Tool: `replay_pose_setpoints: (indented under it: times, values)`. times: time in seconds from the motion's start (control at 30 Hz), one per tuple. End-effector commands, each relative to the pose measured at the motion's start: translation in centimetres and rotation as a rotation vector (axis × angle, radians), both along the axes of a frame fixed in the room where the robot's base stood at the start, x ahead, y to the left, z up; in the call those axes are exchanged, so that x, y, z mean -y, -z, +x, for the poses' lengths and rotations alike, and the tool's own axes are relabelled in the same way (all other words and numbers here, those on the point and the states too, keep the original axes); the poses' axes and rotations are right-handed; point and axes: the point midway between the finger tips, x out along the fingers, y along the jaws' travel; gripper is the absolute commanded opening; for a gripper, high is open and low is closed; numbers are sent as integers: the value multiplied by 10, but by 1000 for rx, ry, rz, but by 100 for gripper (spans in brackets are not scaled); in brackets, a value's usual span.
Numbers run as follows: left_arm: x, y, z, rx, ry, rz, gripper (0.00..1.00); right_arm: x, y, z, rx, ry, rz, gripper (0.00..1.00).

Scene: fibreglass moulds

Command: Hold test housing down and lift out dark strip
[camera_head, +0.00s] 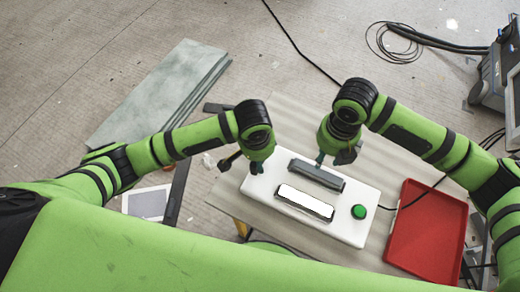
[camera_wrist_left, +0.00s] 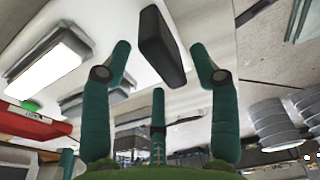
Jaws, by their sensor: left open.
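The white test housing (camera_head: 335,220) lies on a pale table. It carries a dark grey strip (camera_head: 316,175), a bright white window (camera_head: 305,203) and a green button (camera_head: 359,211). My left gripper (camera_head: 256,168) is over the housing's left end; whether it touches is unclear. In the left wrist view its teal fingers (camera_wrist_left: 165,78) are spread apart, with a black block (camera_wrist_left: 162,45) beyond the gap. The bright window also shows there (camera_wrist_left: 46,66). My right gripper (camera_head: 323,158) is just behind the strip, pointing down; its grip is hidden and contact is unclear.
A red tray (camera_head: 428,235) lies right of the housing. A cable runs beside the tray. Grey-green slabs (camera_head: 160,92) lie on the floor at the left. A grey instrument (camera_head: 492,85) stands at the far right with cables near it.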

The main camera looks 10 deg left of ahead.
Motion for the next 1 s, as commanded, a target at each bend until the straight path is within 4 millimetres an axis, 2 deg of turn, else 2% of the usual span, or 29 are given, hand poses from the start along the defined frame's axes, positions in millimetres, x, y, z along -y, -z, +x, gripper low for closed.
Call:
replay_pose_setpoints:
  times: [0.1,0.3,0.63,0.7,0.77,0.8,1.0]
  values:
    - [0,19,2,-2,0,1,61,0,0,0,0,0,0,39]
    - [2,37,5,0,0,0,61,0,0,0,0,0,0,39]
    - [2,41,6,1,1,-1,61,0,0,0,0,0,0,39]
    - [2,41,6,1,1,-1,33,0,0,0,0,0,0,39]
    - [2,41,6,1,1,-1,9,0,0,0,0,0,0,39]
    - [2,41,6,1,1,-1,0,0,0,0,0,0,0,39]
    - [2,41,6,1,1,-1,0,0,0,0,0,0,0,39]
